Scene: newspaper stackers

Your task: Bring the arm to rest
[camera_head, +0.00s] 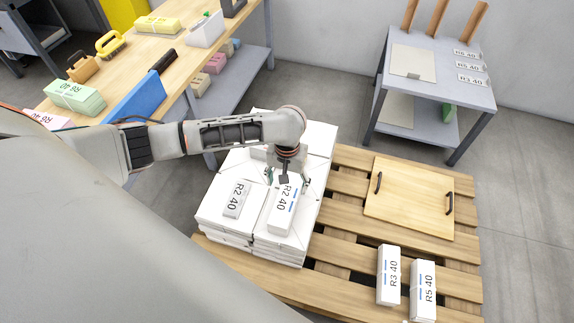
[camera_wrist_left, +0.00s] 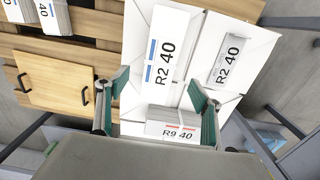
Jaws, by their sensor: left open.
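My left arm reaches in from the left in the head view. Its left gripper (camera_head: 287,181) is over the white stacks on the pallet (camera_head: 358,295), with green-padded fingers spread apart and nothing held between them. In the left wrist view the gripper (camera_wrist_left: 159,84) also shows open. Two white bundles marked "R2 40" lie on the stacks: one (camera_head: 283,212) just in front of the fingers and one (camera_head: 236,199) to its left. The wrist view also shows a bundle marked "R9 40" (camera_wrist_left: 172,124) between the fingers lower in the picture; the arm hides it in the head view. My right gripper is not in view.
A wooden board with two black handles (camera_head: 408,199) lies on the pallet. Bundles marked "R3 40" (camera_head: 389,276) and "R5 40" (camera_head: 423,290) are at its front. A grey table (camera_head: 465,95) stands behind. A wooden workbench (camera_head: 130,65) with bundles and tools is at upper left.

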